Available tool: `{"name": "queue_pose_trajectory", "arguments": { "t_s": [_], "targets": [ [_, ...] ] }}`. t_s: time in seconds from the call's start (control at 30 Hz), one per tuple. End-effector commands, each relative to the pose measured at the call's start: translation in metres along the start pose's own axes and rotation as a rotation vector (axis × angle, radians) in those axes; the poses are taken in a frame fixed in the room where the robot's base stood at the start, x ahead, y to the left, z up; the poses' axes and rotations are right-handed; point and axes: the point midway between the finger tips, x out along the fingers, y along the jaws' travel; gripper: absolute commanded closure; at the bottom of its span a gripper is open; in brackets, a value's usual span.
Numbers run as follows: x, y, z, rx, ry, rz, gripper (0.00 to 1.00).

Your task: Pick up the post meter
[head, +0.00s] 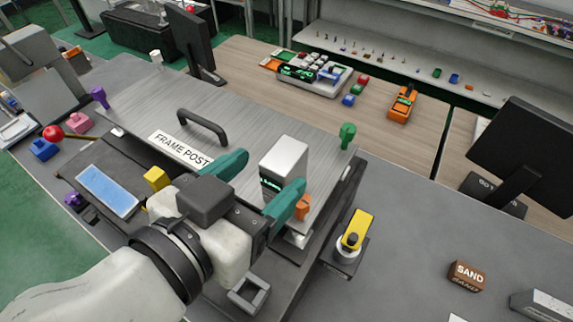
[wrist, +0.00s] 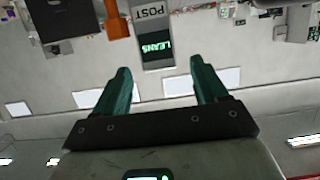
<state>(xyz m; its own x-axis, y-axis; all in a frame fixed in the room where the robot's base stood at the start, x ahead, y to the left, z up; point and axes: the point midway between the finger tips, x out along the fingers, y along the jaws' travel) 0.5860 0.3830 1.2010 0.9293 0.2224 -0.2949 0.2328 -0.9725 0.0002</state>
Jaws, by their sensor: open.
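The post meter (head: 284,155) is a silver-grey upright box with a small green-lit display. It stands on the grey wood-look panel (head: 130,108) labelled FRAME POST. In the wrist view the meter (wrist: 152,35) shows the word POST and a display reading LEANS, upside down. My gripper (head: 272,169) has two teal fingers, spread wide and empty. In the wrist view the gripper (wrist: 160,70) points at the meter, which lies between the finger lines and appears just beyond the tips. In the head view the right finger hides the meter's lower part.
A black handle (head: 203,126) rises from the panel. An orange piece (head: 303,207) is close beside the meter. A green knob (head: 347,135) stands at the panel's right corner, and a yellow lever (head: 357,229) is to the right. A yellow block (head: 157,178) is near my wrist.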

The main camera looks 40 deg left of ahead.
Motion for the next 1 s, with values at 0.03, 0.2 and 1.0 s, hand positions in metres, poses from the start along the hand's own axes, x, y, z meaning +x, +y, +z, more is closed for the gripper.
{"name": "queue_pose_trajectory", "arguments": {
  "t_s": [0.03,0.2,1.0],
  "targets": [
    [0.004,0.0,0.0,-0.001,-0.001,0.001,0.28],
    [0.016,0.001,-0.001,-0.002,-0.002,0.002,0.28],
    [0.058,0.0,0.001,0.0,-0.001,-0.001,0.48]
  ]
}}
